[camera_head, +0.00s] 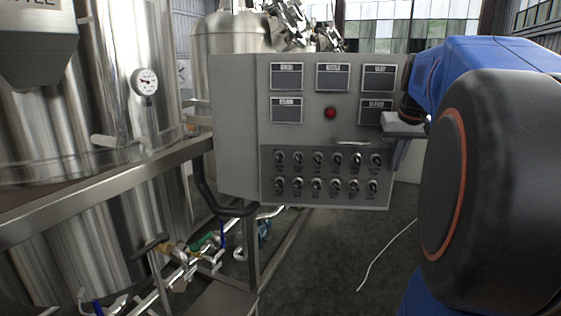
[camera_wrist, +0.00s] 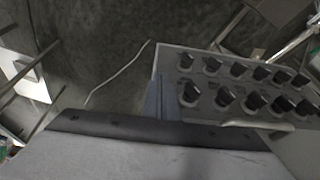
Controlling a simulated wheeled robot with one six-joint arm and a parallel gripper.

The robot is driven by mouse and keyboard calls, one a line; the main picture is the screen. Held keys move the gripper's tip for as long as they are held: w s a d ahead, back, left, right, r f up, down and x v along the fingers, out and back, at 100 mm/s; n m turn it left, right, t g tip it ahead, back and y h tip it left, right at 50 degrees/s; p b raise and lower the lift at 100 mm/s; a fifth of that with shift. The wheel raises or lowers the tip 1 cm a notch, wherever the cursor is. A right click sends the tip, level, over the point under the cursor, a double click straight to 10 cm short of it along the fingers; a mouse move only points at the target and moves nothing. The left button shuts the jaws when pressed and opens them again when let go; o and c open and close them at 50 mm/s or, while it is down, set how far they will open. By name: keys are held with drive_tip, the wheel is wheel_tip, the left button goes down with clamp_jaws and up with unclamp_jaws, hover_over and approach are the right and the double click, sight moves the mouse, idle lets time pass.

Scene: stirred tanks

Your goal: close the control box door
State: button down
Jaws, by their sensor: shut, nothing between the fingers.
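The grey control box (camera_head: 235,130) stands in the middle of the head view. Its front (camera_head: 335,113), with dark displays, a red button and rows of black knobs, faces me. I cannot tell whether this front is the door or whether it stands ajar. A small bar handle (camera_head: 350,142) is on it. My gripper (camera_head: 399,158) is shut and empty at the right edge of the front, partly hidden by my arm. In the wrist view my gripper (camera_wrist: 160,100) is beside the edge of the knob panel (camera_wrist: 235,85); I cannot tell whether they touch.
Large steel tanks (camera_head: 110,130) with a round gauge (camera_head: 145,82) stand at the left behind a metal rail (camera_head: 110,188). Pipes and valves (camera_head: 190,260) lie low at the left. A thin white cable (camera_head: 378,258) runs over the dark floor, which is otherwise clear below the box.

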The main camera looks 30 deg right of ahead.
drive_tip(key=w+d+n+y, duration=0.1)
drive_tip(key=w+d+n, duration=0.3)
drive_tip(key=w, duration=0.7)
drive_tip(key=w+d+n+y, duration=0.2)
drive_tip(key=w+d+n, duration=0.15)
drive_tip(key=w, duration=0.75)
drive_tip(key=w+a+n, duration=0.2)
drive_tip(key=w+a, duration=0.1)
drive_tip(key=w, duration=0.9)
drive_tip(key=w+a+n+y, duration=0.1)
drive_tip(key=w+a+n, duration=0.2)
drive_tip(key=w, duration=0.8)
drive_tip(key=shift+w+y, duration=0.3)
drive_tip(key=shift+w, duration=0.1)
